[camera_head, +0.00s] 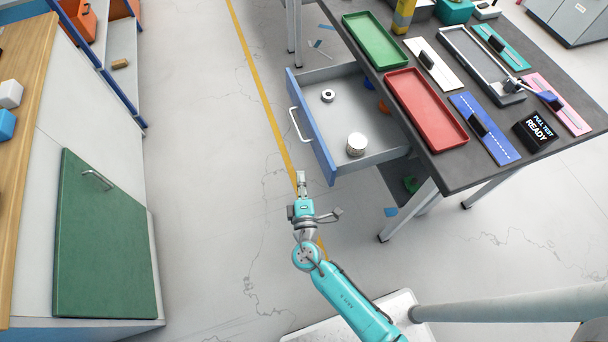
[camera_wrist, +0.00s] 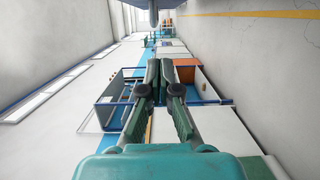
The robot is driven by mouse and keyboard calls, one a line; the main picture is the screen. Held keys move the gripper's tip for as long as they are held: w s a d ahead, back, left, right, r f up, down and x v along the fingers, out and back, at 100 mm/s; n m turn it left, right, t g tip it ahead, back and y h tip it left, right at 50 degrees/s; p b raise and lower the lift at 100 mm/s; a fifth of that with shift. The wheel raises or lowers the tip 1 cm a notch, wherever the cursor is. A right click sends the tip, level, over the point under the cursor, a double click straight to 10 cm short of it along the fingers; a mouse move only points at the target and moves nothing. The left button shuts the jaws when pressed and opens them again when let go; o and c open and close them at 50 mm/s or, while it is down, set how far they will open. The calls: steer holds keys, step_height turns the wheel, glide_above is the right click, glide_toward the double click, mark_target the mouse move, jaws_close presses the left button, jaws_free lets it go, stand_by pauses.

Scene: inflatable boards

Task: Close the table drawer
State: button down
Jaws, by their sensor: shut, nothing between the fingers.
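The table drawer (camera_head: 312,132) is pulled out from the left side of the dark-topped table (camera_head: 455,176). It has a blue front and a pale handle (camera_head: 297,125). A metal cylinder (camera_head: 356,144) and a small ring-shaped part (camera_head: 327,95) lie inside it, with orange and blue pieces towards its back, partly hidden by the tabletop. My gripper (camera_head: 301,176) is shut and empty, just left of the drawer front's near corner and below the handle in the head view. Its closed fingers (camera_wrist: 166,68) fill the middle of the wrist view. I cannot tell the drawer there.
The tabletop holds a red tray (camera_head: 426,108), a green tray (camera_head: 375,40) and several boards. A cabinet with a green door (camera_head: 103,240) stands at the left. Open floor with a yellow line (camera_head: 263,85) lies between. Table legs (camera_head: 408,211) stand right of my arm.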

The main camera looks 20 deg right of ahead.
steer(key=w+d, duration=0.5)
steer(key=w, duration=0.2)
steer(key=shift+w+d, duration=0.2)
steer(key=shift+d, duration=0.2)
steer(key=shift+d, duration=0.1)
